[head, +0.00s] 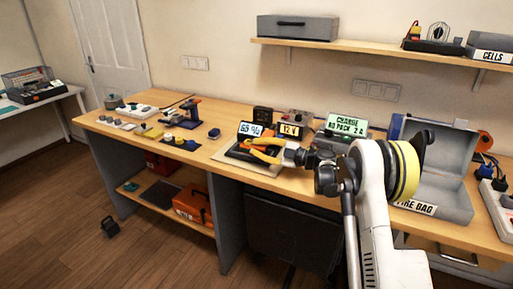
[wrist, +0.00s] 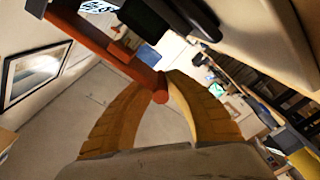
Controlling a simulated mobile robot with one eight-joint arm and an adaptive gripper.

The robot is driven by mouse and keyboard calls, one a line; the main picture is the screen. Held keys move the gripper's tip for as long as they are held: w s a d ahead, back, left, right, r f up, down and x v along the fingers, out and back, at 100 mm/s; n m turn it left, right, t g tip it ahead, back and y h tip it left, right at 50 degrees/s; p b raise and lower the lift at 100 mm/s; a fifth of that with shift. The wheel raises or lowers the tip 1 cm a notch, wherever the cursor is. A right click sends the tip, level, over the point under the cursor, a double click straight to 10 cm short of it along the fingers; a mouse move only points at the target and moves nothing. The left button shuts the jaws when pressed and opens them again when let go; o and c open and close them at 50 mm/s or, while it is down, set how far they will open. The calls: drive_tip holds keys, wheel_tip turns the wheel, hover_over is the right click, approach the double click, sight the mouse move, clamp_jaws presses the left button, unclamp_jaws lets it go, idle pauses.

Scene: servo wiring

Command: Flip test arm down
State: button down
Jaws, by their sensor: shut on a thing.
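The test arm appears to be the orange-red bar (wrist: 105,50) in the wrist view, running from the upper left to a rounded end between my fingertips. My gripper (wrist: 162,82) has its yellow fingers closed on that end. In the head view my gripper (head: 247,147) is low over the bench mat, just in front of a display reading about 69% (head: 250,129).
A 12 V display (head: 290,130) and a green-lit charger display (head: 346,124) stand behind my gripper. An open grey box (head: 447,203) labelled as a fire bag is at the right. Small parts and a blue stand (head: 191,112) are to the left on the workbench (head: 232,117).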

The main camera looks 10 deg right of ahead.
drive_tip(key=c, duration=1.7)
unclamp_jaws()
drive_tip(key=shift+d+f, duration=0.1)
drive_tip(key=shift+f, duration=0.1)
drive_tip(key=shift+c, duration=0.2)
drive_tip(key=o, duration=0.4)
drive_tip(key=shift+w+f, duration=0.1)
drive_tip(key=shift+w, duration=0.05)
drive_tip(key=shift+c, duration=0.2)
drive_tip(key=v, duration=1.2)
